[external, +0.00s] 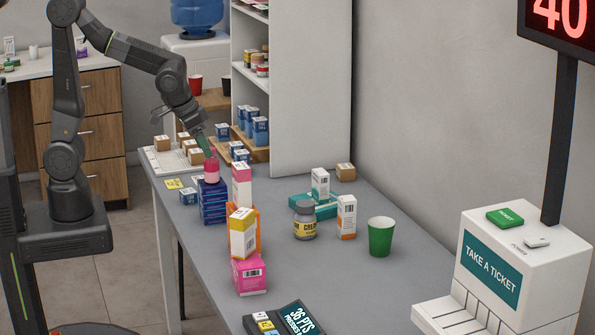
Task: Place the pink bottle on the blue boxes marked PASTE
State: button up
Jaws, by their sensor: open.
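The pink bottle (212,171) stands upright on top of a stack of dark blue boxes (214,207), as far as this view shows. The print on the boxes is too small to read. My gripper (209,152) points down at the bottle's top from the upper left. It is open, with its green fingertips at or just above the bottle's neck. I cannot tell whether the fingertips touch the bottle.
Pink and yellow cartons (243,235) stand close to the right of the stack. A small blue box (188,197) lies to its left. A white shelf (310,90) rises behind.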

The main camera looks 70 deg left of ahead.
jog(key=v, duration=0.8)
jog(key=shift+r, duration=0.25)
jog(key=shift+o, duration=0.4)
jog(key=shift+s, duration=0.1)
